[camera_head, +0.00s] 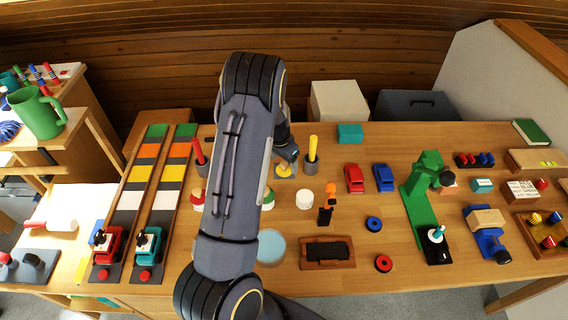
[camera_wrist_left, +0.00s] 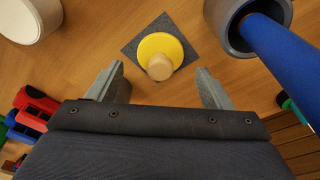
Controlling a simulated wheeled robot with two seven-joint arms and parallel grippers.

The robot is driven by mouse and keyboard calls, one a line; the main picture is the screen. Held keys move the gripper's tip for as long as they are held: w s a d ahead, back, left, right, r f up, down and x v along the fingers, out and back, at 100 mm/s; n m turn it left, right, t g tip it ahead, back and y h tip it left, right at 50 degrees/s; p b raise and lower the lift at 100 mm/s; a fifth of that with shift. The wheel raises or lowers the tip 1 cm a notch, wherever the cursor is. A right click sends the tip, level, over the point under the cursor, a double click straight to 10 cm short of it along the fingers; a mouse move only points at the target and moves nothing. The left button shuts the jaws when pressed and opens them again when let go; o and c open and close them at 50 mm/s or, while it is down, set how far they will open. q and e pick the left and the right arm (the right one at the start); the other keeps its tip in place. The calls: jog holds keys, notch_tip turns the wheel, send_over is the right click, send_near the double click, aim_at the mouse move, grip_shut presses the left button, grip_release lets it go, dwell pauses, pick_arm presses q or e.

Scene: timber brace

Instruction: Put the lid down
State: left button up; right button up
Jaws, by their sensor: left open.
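The lid, a yellow disc with a pale wooden knob (camera_wrist_left: 159,66), lies on a small dark grey square (camera_wrist_left: 132,50) on the wooden table. In the head view the yellow lid (camera_head: 284,171) shows partly beside my arm. My left gripper (camera_head: 288,154) is over the lid. In the left wrist view my left gripper (camera_wrist_left: 160,72) is open, its fingers apart on either side of the knob and not visibly touching it. My right gripper is not in view.
A white round pot (camera_head: 304,197) and a grey holder with a yellow stick (camera_head: 312,160) stand close by. A grey holder with a blue stick (camera_wrist_left: 275,45) is near the right finger. Red and blue cars (camera_head: 354,178) stand to the right. My arm hides the table's middle.

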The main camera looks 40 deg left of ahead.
aim_at(281, 172)
pick_arm(q)
notch_tip(281, 172, up, 9)
jog(key=s, duration=0.2)
jog(key=s+d+r+n+t+h, duration=0.2)
jog(key=s+d+r, duration=0.4)
jog(key=d+r, duration=0.3)
jog(key=s+d+r+t, duration=0.1)
jog(key=s+d+r, duration=0.1)
jog(key=s+d, duration=0.4)
jog(key=s+d+r+h, duration=0.1)
jog(key=s+d+r, duration=0.2)
jog(key=s+d, duration=0.4)
jog(key=s, duration=0.6)
jog(key=shift+n+t+h+b, duration=0.3)
jog(key=shift+t, duration=0.1)
